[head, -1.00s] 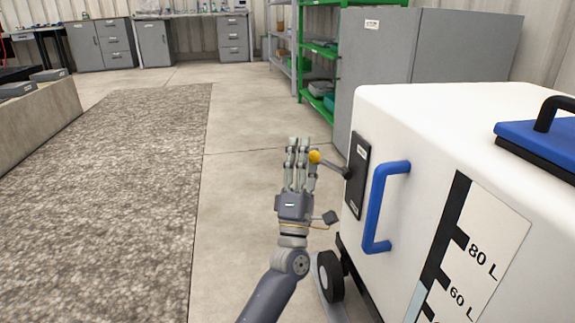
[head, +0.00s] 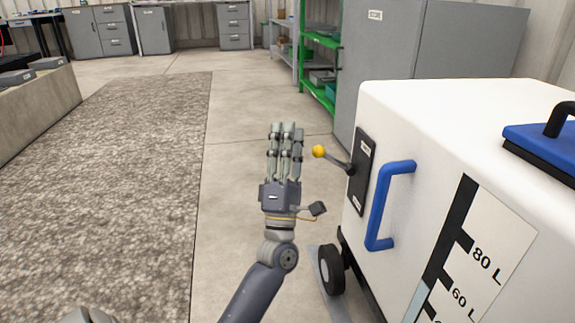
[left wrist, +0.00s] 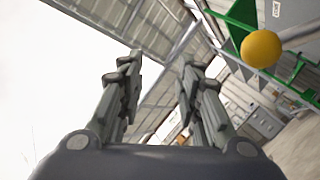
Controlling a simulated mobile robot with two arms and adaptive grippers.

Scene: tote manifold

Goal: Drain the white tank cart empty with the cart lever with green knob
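The white tank cart (head: 425,115) stands at the right. On its near-left face is a black plate (head: 361,185) with a lever sticking out to the left. The lever's round knob (head: 319,151) looks yellow, not green; it also shows at upper right in the left wrist view (left wrist: 261,49). The cart's gauge (head: 490,240) reads 80 L and 60 L, with a pale blue band low down near 60 L; its bottom is cut off. My left gripper (head: 285,130) is just left of the knob with a gap between. Its fingers (left wrist: 162,62) are apart and empty.
A blue handle (head: 381,205) sits right of the lever plate. A black wheel (head: 331,270) is below. A grey cabinet (head: 385,60) and green shelves (head: 305,60) stand behind the cart. Floor (head: 235,180) is clear left of the gripper, beside a rough grey mat (head: 120,180).

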